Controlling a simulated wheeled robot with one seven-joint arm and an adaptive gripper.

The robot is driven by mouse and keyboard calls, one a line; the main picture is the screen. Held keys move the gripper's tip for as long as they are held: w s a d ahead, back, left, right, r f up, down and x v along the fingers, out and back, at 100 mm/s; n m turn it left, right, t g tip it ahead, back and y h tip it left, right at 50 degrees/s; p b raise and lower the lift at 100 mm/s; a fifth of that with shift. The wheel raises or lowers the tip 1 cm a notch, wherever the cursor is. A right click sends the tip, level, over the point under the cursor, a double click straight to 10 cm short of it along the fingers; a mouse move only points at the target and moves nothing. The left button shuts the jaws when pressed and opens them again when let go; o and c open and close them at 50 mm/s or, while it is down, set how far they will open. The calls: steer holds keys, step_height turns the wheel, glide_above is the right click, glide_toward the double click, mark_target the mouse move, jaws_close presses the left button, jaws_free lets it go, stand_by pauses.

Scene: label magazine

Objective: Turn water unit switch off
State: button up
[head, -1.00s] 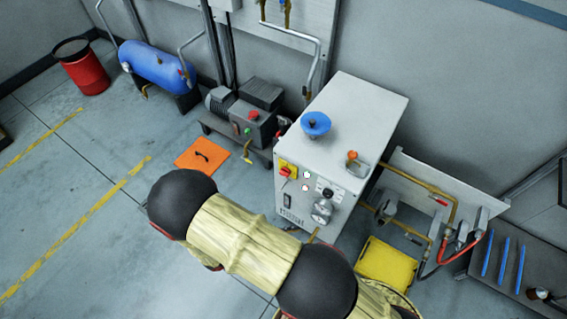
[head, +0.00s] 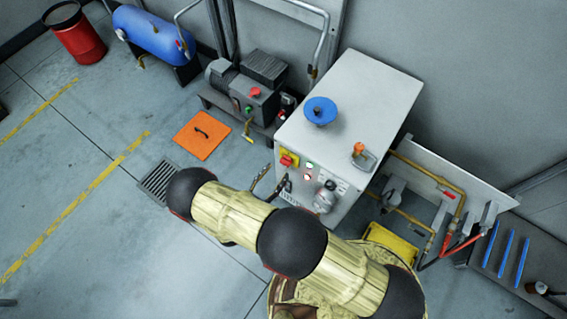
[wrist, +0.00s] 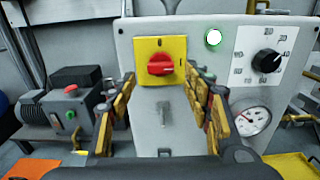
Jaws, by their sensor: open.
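The water unit is a white cabinet (head: 350,95) with a blue handwheel (head: 320,111) on top. Its switch is a red rotary knob (wrist: 160,64) on a yellow square plate (wrist: 146,47), at the upper left of the front panel. The knob's grip lies roughly level, with a small mark on the plate above it. The switch also shows in the head view (head: 288,160). My gripper (wrist: 161,82) is open and empty, its fingers below and to either side of the knob, apart from it. In the head view my gripper (head: 272,184) is before the cabinet's front.
The panel also has a lit lamp (wrist: 213,38), a black dial (wrist: 266,61) and a gauge (wrist: 252,121). A motor unit (head: 252,98) stands left, with an orange plate (head: 201,135) on the floor. Pipes (head: 440,190) and a yellow tray (head: 393,251) are right.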

mark_target(283, 164)
steer(key=shift+b+x, duration=0.5)
steer(key=shift+x, duration=2.2)
steer(key=c, duration=0.3)
steer(key=c, duration=0.7)
steer(key=shift+c, duration=0.8)
